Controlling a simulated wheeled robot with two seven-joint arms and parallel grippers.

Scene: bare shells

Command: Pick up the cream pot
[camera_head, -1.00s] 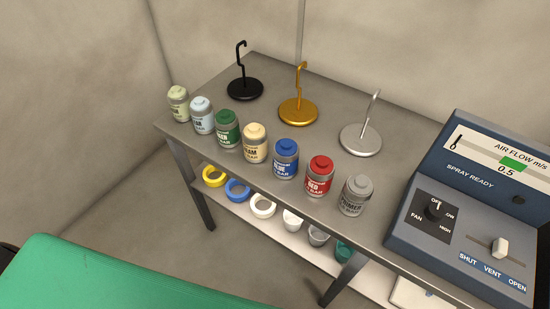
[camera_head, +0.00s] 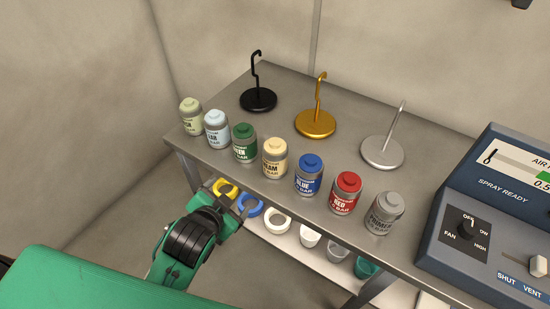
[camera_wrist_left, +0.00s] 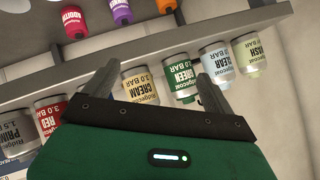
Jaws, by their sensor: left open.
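The cream pot (camera_head: 274,158) is a grey jar with a cream label and lid. It stands upright on the grey table between the green pot (camera_head: 244,143) and the blue pot (camera_head: 309,175). My left gripper (camera_head: 226,192) is below the table's front edge, apart from the pots. In the left wrist view the cream pot (camera_wrist_left: 142,88) shows upside down between the spread fingers of my left gripper (camera_wrist_left: 158,80), farther off. The fingers are open and empty. My right gripper is not in view.
More pots line the table's front edge: red (camera_head: 345,192), primer (camera_head: 383,212), clear (camera_head: 216,129) and a pale green one (camera_head: 191,116). Three hook stands, black (camera_head: 258,100), gold (camera_head: 315,124) and silver (camera_head: 382,153), stand behind. A spray control box (camera_head: 490,200) is at right. A lower shelf holds several coloured cups.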

